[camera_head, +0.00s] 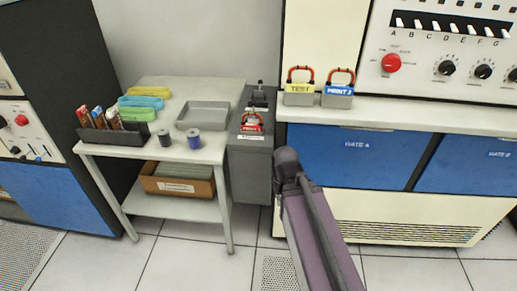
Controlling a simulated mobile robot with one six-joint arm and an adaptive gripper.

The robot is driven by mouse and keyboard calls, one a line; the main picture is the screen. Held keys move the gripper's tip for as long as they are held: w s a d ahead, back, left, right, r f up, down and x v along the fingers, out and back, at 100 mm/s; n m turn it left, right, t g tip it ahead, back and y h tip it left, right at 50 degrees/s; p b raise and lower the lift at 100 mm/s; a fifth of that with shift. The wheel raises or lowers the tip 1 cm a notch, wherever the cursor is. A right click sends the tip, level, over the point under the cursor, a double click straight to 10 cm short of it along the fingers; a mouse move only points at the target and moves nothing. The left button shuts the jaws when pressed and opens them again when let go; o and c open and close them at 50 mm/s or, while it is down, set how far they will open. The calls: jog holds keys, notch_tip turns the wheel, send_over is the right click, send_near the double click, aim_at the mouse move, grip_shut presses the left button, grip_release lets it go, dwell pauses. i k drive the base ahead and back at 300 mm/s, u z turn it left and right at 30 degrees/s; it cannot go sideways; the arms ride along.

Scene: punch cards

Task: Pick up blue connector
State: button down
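The blue connector (338,95) is a grey block with a blue front label, which seems to read "PRINT 2", and a red and black loop handle. It stands upright on the pale ledge at upper right. A similar connector with a yellow label, "TEST" (299,92), stands just left of it. A red-labelled connector (251,124) sits lower, on the grey cabinet. My purple arm rises from the bottom edge to a dark joint below the ledge, apart from the connectors. My gripper is not visible.
The pale ledge (430,118) runs right under a control panel with knobs and a red button (391,63). A white table (155,90) at left holds a grey tray (204,115), spools and card bundles. A cardboard box (178,181) is on its shelf.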

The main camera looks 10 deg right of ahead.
aim_at(334, 95)
jog(key=z, duration=0.25)
jog(key=k, duration=0.75)
jog(key=z, duration=0.5)
jog(key=k, duration=0.6)
jog(key=u, duration=0.2)
jog(key=i, duration=0.85)
jog(key=u, duration=0.05)
